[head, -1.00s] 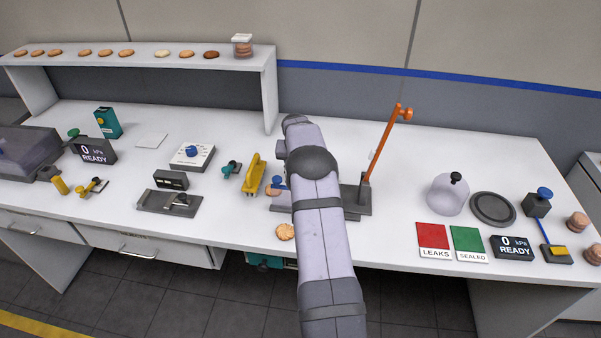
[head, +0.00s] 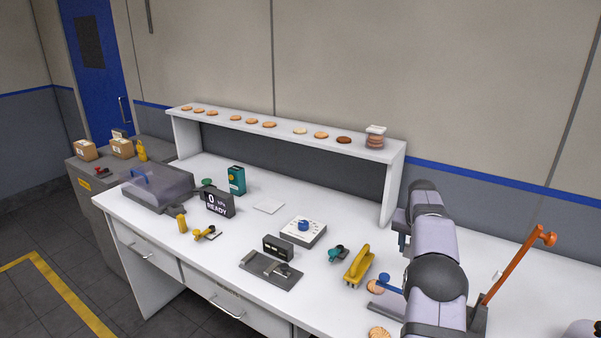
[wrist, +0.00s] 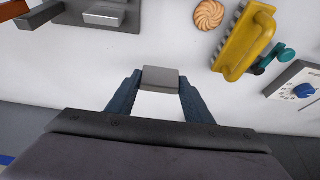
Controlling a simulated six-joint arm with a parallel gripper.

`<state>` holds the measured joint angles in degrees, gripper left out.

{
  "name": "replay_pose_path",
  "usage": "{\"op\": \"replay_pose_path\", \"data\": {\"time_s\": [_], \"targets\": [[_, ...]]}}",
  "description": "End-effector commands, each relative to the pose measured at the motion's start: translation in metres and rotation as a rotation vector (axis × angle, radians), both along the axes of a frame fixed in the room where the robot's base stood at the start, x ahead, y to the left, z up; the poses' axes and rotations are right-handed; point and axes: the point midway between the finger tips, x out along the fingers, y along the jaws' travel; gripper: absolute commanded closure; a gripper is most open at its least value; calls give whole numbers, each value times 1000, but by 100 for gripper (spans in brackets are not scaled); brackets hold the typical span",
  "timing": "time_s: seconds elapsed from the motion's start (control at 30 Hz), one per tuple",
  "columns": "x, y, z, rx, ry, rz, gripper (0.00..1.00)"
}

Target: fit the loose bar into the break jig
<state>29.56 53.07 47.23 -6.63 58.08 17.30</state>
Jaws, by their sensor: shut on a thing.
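The loose bar is a short grey block (wrist: 160,77) held between the tips of my gripper (wrist: 160,88) in the wrist view. The gripper is shut on it, and the bar looks clear of the white bench. The break jig (wrist: 118,17) is a grey base with a paler block on it, at the top left of the wrist view, apart from the bar. Its orange lever (head: 515,264) stands raised and tilted in the head view. My arm hides most of the jig and all of the gripper tips there.
A round biscuit (wrist: 208,14) and a yellow-handled tool (wrist: 243,43) lie beside the jig, with a teal-handled tool (wrist: 272,57) and a dial box (wrist: 297,88) beyond. A raised shelf (head: 287,130) with biscuits runs along the back. Bare bench surrounds the held bar.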

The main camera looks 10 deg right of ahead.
Motion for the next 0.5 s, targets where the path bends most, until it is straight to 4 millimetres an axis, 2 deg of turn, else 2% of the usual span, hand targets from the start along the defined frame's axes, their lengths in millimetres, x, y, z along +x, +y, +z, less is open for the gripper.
{"op": "replay_pose_path", "data": {"time_s": [0.17, 0.27, 0.5], "targets": [[5, 25, 9, 2, 0, 51, 82], [8, 48, 16, 3, 0, 103, 82], [3, 124, 31, 7, 0, 262, 82]]}}
